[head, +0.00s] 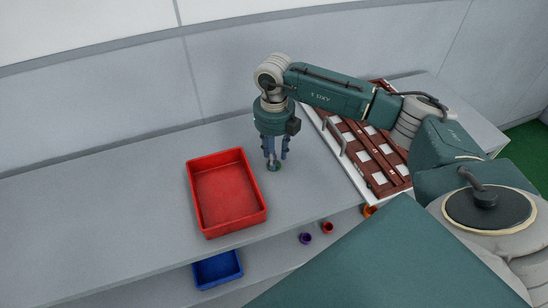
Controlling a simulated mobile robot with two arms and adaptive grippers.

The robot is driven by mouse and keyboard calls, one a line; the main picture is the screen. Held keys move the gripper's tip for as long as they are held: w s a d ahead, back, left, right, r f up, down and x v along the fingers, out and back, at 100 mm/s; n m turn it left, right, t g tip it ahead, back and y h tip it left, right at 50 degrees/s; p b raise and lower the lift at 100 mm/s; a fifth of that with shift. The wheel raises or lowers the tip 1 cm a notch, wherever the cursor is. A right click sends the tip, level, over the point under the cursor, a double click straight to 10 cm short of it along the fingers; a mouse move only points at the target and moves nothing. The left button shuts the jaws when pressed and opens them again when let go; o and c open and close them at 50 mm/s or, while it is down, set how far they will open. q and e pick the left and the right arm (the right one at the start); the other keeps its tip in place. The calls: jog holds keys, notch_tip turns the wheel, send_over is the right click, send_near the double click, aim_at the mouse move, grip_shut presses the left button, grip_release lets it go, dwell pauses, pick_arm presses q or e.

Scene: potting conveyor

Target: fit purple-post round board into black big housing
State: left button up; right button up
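My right gripper (275,161) points straight down at the grey worktop, just right of the red tray. A small dark round item with some green on it (274,167) is at its fingertips, at or very near the worktop. It may be the round board, but no purple post can be made out. I cannot tell whether the fingers grip it or only surround it. No black big housing can be made out; the gripper may hide part of what is below it. My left gripper is not in view.
An empty red tray (225,190) stands left of the gripper. A brown rack with white squares and a handle (365,150) lies at the right, under my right arm. On a lower surface are a blue bin (217,269) and purple (305,238), red (327,228) and orange (369,210) cups. The worktop's left is clear.

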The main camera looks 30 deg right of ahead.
jog(key=shift+f, duration=0.45)
jog(key=shift+c, duration=0.6)
grip_shut()
jog(key=shift+r, duration=0.1)
jog(key=shift+r, duration=0.55)
notch_tip(320, 180, up, 19)
jog(key=b, duration=0.3)
